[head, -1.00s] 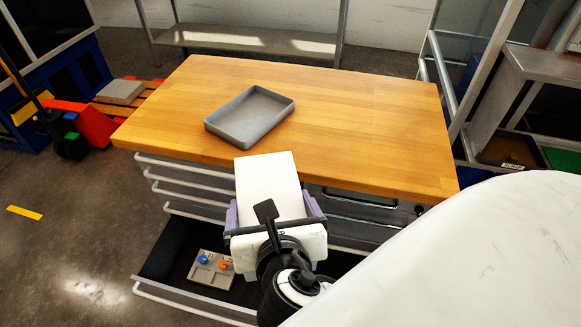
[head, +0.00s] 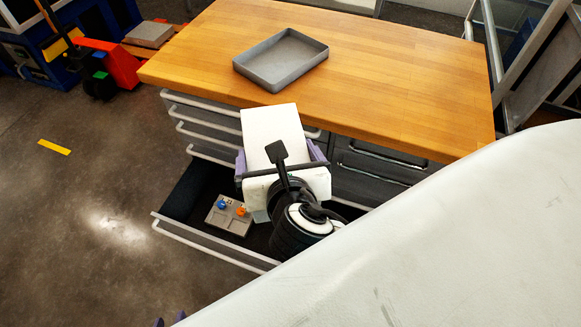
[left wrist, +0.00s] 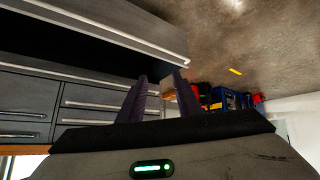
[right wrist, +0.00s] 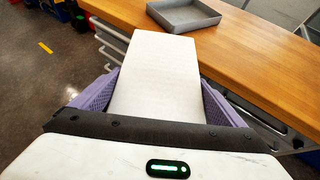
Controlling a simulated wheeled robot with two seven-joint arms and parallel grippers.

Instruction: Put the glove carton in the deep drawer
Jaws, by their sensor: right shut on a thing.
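The glove carton is a plain white box (head: 270,122), held tilted in front of the bench edge, above the open drawer. My right gripper (head: 281,160) is shut on it. The right wrist view shows the carton (right wrist: 155,75) between its purple fingers. The deep drawer (head: 205,238) is the low one, pulled out, with a dark interior; the arm hides its right part. My left gripper (left wrist: 160,84) is open and empty in the left wrist view, with drawer fronts beyond it. Only its purple tips (head: 170,321) show at the head view's bottom edge.
A grey organiser (head: 229,216) with blue and orange pieces lies in the drawer. A grey tray (head: 281,60) sits on the wooden bench top (head: 400,90). Shut drawers with bar handles lie above the open one.

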